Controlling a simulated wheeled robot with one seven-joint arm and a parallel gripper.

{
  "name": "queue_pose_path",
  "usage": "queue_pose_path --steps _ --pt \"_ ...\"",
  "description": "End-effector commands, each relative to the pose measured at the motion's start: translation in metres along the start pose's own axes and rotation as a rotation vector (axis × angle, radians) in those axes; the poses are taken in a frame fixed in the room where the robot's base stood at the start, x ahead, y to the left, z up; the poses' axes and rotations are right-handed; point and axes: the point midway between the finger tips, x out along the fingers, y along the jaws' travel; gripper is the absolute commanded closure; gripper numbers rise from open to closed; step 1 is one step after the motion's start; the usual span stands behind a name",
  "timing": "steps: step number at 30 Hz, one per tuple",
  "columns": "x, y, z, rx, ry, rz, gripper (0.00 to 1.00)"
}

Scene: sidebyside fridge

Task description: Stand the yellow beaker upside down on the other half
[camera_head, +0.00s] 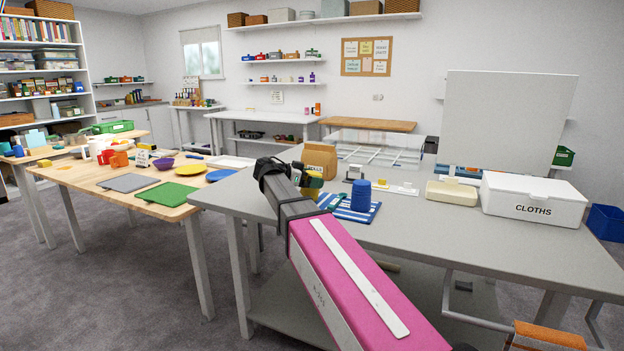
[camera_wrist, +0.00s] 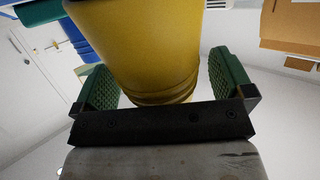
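The yellow beaker (camera_wrist: 150,45) fills the upper middle of the wrist view, between the two green pads of my gripper (camera_wrist: 165,80). The pads lie close along both its sides. Its narrower, ringed end faces the bottom of the picture; its wider end runs out of the top. In the head view my gripper (camera_head: 313,181) is mostly hidden behind my arm, above the left end of a blue-and-white striped mat (camera_head: 374,213). Only a bit of yellow shows there. A blue beaker (camera_head: 361,196) stands on the mat. My arm hides part of the mat's left side.
A brown paper bag (camera_head: 320,158) stands behind my gripper. A cream box (camera_head: 451,195), a white CLOTHS box (camera_head: 531,203) and a clear divided tray (camera_head: 385,151) are on the grey table (camera_head: 430,233). The table front right of the mat is clear.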

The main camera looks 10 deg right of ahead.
Motion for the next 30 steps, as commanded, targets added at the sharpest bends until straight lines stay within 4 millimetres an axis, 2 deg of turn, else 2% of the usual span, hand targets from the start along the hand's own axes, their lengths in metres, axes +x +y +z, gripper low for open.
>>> queue_pose_path --steps 8,11,14,24,30 --pt "-0.001 0.000 0.000 0.000 -0.001 0.000 0.02" --pt "-0.007 0.000 0.000 0.000 0.000 0.000 0.02" --pt "-0.020 -0.001 0.000 0.000 0.000 -0.001 0.02" --pt "-0.083 -0.001 0.000 0.000 0.000 -0.002 0.02" --pt "-0.104 -0.001 0.000 0.000 0.000 -0.001 0.02"
